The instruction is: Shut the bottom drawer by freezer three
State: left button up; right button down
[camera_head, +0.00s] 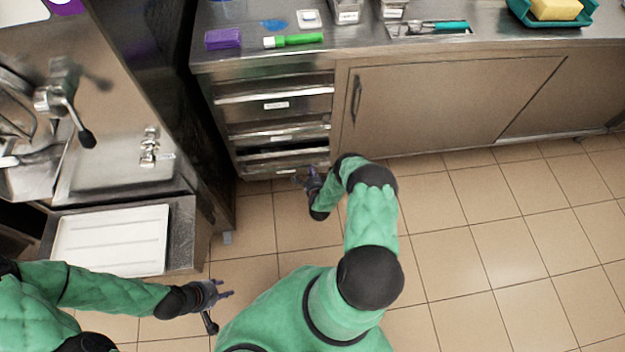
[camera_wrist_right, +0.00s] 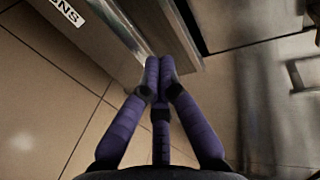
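The bottom drawer (camera_head: 285,170) is the lowest front in the steel drawer stack left of the cabinet. A dark gap shows above its front, so it stands partly open. My right gripper (camera_head: 304,180) is low at the drawer's right end. In the right wrist view, its purple fingers (camera_wrist_right: 158,66) meet at the tips, with nothing seen between them. They are close to the drawer's metal front edge (camera_wrist_right: 182,35); I cannot tell whether they touch it. My left gripper (camera_head: 229,289) is over the floor at lower left, its fingers apart and empty.
A freezer machine (camera_head: 115,120) with a white tray (camera_head: 112,240) stands at left. A closed cabinet door (camera_head: 430,105) is right of the drawers. The tiled floor (camera_head: 500,240) is clear.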

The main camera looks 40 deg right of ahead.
aim_at(309, 153)
jog(key=shift+r+b+x, duration=0.15)
jog(key=shift+b+x, duration=0.2)
jog(key=shift+x, duration=0.65)
jog(key=shift+r+b+x, duration=0.2)
jog(key=shift+b+x, duration=0.15)
jog(key=shift+x, duration=0.65)
jog(key=shift+r+b+x, duration=0.15)
jog(key=shift+b+x, duration=0.2)
jog(key=shift+x, duration=0.65)
pick_arm(q)
notch_tip(309, 153, down, 3)
jog(key=shift+r, duration=0.15)
pick_arm(e)
jog(key=shift+w+d, duration=0.1)
jog(key=shift+r, duration=0.1)
